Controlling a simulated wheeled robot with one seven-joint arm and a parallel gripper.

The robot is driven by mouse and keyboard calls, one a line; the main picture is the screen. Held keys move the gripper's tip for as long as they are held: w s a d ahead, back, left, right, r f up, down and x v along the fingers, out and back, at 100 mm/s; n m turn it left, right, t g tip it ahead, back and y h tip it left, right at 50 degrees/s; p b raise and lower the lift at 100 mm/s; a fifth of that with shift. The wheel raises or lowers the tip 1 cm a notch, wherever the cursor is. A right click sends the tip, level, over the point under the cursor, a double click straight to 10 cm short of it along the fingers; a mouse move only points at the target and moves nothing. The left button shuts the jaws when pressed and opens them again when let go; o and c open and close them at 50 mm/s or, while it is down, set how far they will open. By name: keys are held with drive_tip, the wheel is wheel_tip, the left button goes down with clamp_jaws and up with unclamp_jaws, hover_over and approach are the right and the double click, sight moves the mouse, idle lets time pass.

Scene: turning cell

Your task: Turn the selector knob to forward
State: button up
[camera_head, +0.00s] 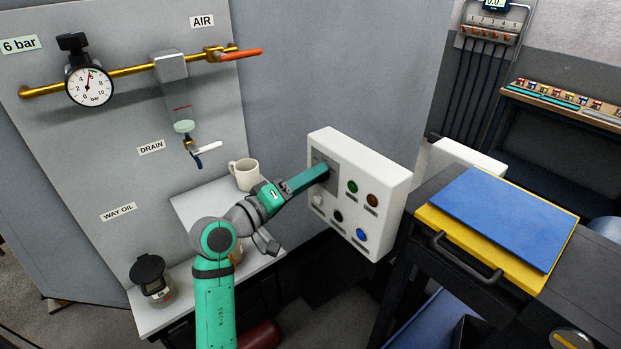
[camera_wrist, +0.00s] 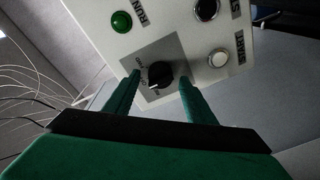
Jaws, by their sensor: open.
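The selector knob (camera_wrist: 160,74) is a black knob on a grey plate on the white control box. In the wrist view it lies between the tips of my gripper (camera_wrist: 160,80), with a finger on either side. The fingers are open and I cannot tell whether either touches the knob. In the head view my gripper (camera_head: 322,172) reaches the grey plate at the upper left of the control box (camera_head: 392,185) and hides the knob. The knob's pointer setting is too small to read surely.
The box carries a green button (camera_head: 352,187), a brown-red button (camera_head: 372,200), a black one (camera_head: 338,216), a blue one (camera_head: 361,235) and a white one (camera_head: 318,199). A mug (camera_head: 244,174) stands on the shelf behind my arm. A cart with a blue board (camera_head: 500,215) stands at right.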

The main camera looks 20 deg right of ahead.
drive_tip(key=shift+w+d, duration=0.1)
drive_tip(key=shift+d, duration=0.1)
drive_tip(key=c, duration=1)
drive_tip(key=shift+m, duration=0.4)
drive_tip(key=m+h, duration=0.1)
drive_tip(key=m, duration=0.8)
drive_tip(key=shift+m, duration=0.3)
drive_tip(key=shift+d+f, duration=0.1)
